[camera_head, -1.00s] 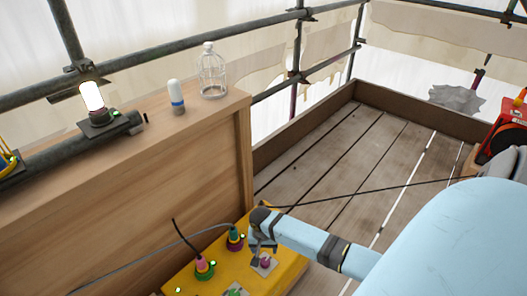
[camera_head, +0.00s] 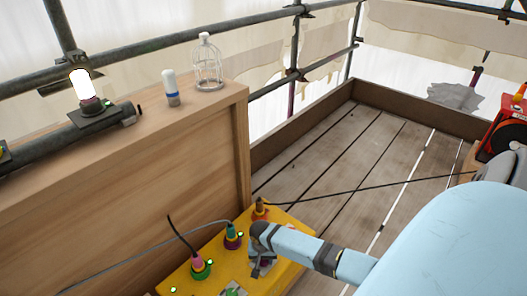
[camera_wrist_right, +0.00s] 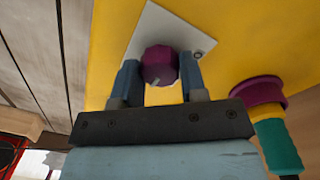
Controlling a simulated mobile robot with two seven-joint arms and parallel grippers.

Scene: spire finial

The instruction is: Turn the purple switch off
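The purple switch (camera_wrist_right: 160,65) is a round knob with a small pale mark, on a light square plate (camera_wrist_right: 151,25) on a yellow box. My right gripper (camera_wrist_right: 161,76) has one finger on each side of the knob, with no clear gap, and looks shut on it. In the head view my right gripper (camera_head: 261,266) is down over the front right part of the yellow box (camera_head: 213,262) and hides most of the switch. My left gripper is not in view.
Pink (camera_head: 197,262) and teal (camera_head: 231,233) plugs stand in sockets left of my right gripper; an orange plug (camera_head: 260,206) stands behind it. A lit lamp (camera_head: 80,88) is on the rail.

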